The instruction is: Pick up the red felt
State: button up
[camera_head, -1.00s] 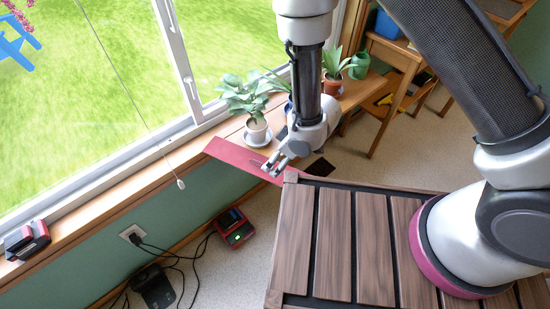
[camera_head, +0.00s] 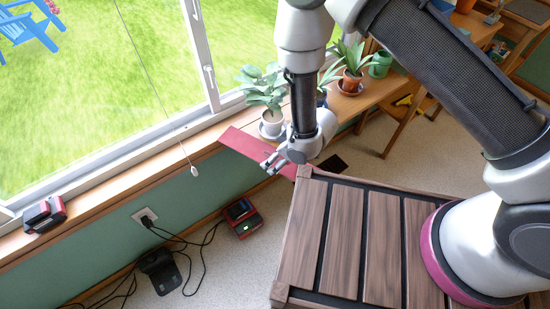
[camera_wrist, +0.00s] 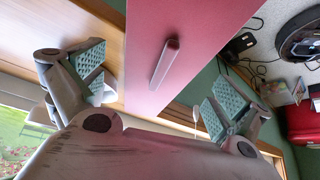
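The red felt (camera_head: 243,143) shows in the head view as a long flat red strip, angled beside the window sill and partly hidden by my gripper. In the wrist view it is a wide pink-red band (camera_wrist: 205,30) with a narrow raised bar (camera_wrist: 164,63) on its face. My gripper (camera_head: 270,164) is at the strip's near part in the head view. In the wrist view my gripper (camera_wrist: 158,92) is open, with one green-padded finger on each side of the band. Nothing is clamped between the pads. Whether a finger touches the felt I cannot tell.
Potted plants (camera_head: 271,122) stand on the sill close behind my gripper. A slatted wooden deck (camera_head: 330,235) is at the front right. A red device (camera_head: 242,217) and a black charger (camera_head: 160,270) with cables lie on the floor.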

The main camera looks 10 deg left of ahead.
jog(key=c, duration=1)
